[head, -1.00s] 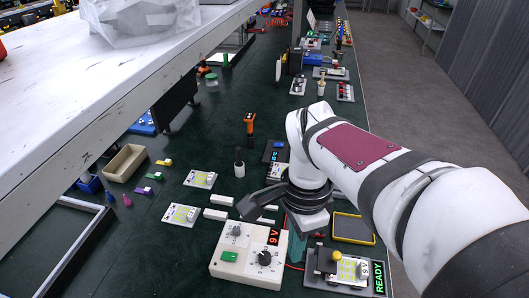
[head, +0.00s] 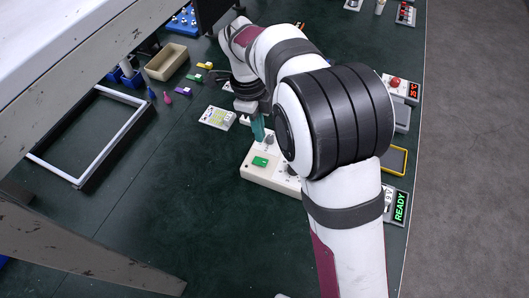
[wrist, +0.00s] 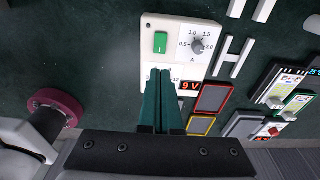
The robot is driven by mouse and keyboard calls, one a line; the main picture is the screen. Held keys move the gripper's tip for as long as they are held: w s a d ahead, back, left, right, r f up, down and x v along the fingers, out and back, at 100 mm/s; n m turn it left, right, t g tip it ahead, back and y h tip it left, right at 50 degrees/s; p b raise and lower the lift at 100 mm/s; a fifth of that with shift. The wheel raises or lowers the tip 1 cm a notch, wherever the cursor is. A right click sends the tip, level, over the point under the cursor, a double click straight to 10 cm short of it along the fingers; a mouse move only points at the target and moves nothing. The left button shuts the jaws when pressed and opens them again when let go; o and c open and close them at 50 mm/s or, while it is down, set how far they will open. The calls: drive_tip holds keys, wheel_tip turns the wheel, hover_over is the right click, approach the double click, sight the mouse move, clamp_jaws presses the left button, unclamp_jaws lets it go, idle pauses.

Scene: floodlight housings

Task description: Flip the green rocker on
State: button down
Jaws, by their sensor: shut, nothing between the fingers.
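The cream power supply box (head: 248,174) stands on the dark green bench in the head view. It also shows in the wrist view (wrist: 178,28). Its green rocker (head: 260,161) is on the top panel, and in the wrist view the rocker (wrist: 161,42) sits beside the A dial (wrist: 197,45). The red 9 V display (wrist: 190,86) is lit. My gripper (head: 258,137) is shut and empty, pointing down by the box. In the wrist view its teal fingers (wrist: 160,72) overlap the panel's near edge, short of the rocker, and partly hide a second dial. Contact cannot be told.
A tester with a green READY display (head: 399,207) and a yellow-edged tray (head: 405,160) lie to the right, partly behind my arm. A beige bin (head: 166,60) and a white frame (head: 62,119) are at left.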

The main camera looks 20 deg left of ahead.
sight(265, 162)
drive_tip(key=f, duration=0.6)
drive_tip(key=d+f, duration=0.1)
drive_tip(key=f, duration=0.3)
drive_tip(key=shift+d, duration=0.1)
drive_tip(key=shift+d+f, duration=0.1)
drive_tip(key=shift+f, duration=0.05)
drive_tip(key=shift+a+r, duration=0.25)
drive_tip(key=shift+a, duration=0.55)
wheel_tip(265, 162, up, 14)
drive_tip(key=d, duration=0.1)
drive_tip(key=shift+d, duration=0.35)
